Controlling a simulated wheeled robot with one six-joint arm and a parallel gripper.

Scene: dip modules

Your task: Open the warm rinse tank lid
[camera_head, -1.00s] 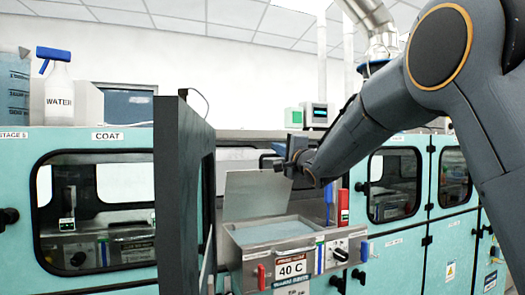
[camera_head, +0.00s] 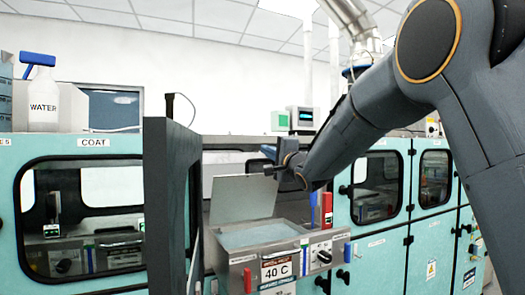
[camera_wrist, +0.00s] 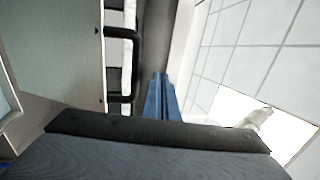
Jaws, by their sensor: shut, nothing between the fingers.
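The steel rinse tank (camera_head: 252,240) sits in an opening of the teal machine, with a 40 C label (camera_head: 276,268) on its front. Its flat grey lid (camera_head: 242,200) stands raised and tilted back at the rear edge, and the liquid surface inside is exposed. My gripper (camera_head: 270,169) is at the lid's upper right corner; I cannot tell whether it touches it. In the wrist view its blue fingers (camera_wrist: 162,98) are together with nothing between them.
A dark open door panel (camera_head: 170,205) stands just left of the tank. A red handle (camera_head: 327,209) and a control knob (camera_head: 324,256) are at the tank's right. A water spray bottle (camera_head: 43,100) stands on top of the machine at left.

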